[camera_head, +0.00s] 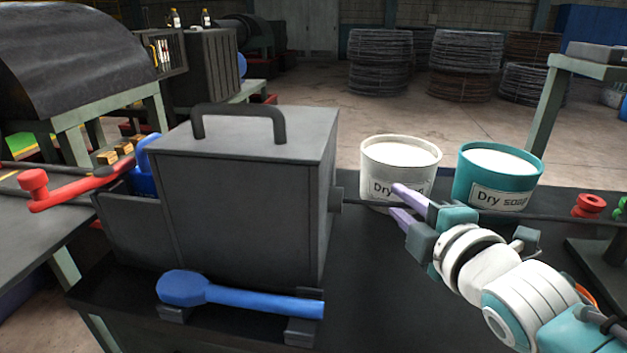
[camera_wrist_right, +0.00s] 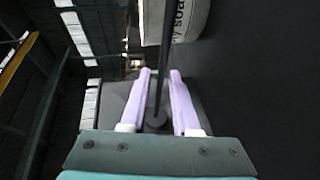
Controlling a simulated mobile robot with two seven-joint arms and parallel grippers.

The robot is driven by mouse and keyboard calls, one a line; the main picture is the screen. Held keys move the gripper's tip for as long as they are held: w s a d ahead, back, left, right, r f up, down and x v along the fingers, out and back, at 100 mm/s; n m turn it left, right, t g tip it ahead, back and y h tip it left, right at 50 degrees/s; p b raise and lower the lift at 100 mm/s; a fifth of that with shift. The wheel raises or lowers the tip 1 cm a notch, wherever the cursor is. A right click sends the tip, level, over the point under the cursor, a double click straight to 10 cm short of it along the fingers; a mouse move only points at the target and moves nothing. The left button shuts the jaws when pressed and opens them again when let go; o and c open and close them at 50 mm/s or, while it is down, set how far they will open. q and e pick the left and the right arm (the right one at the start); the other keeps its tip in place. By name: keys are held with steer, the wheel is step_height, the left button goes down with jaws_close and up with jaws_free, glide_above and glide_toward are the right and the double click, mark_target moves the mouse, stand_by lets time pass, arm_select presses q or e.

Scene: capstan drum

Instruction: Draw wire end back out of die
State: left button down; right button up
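A dark wire (camera_head: 360,200) runs sideways from the small round die fitting (camera_head: 336,199) on the right wall of the grey box (camera_head: 245,190). It passes behind my right gripper and shows again further right. Where its end lies is hidden. My right gripper (camera_head: 394,200) has its lilac fingers at the wire, a little right of the box. In the right wrist view the wire (camera_wrist_right: 163,70) runs between the two fingers (camera_wrist_right: 160,75), with a gap on both sides. The gripper is open there. My left gripper is not in view.
A white tub (camera_head: 385,185) and a teal tub (camera_head: 497,195) of dry soap stand behind the wire. A blue wrench-like tool (camera_head: 240,297) rests on supports before the box. A red lever (camera_head: 80,187) is at left. The dark tabletop (camera_head: 390,300) is clear in front.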

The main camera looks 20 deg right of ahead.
jaws_close()
stand_by(1.1)
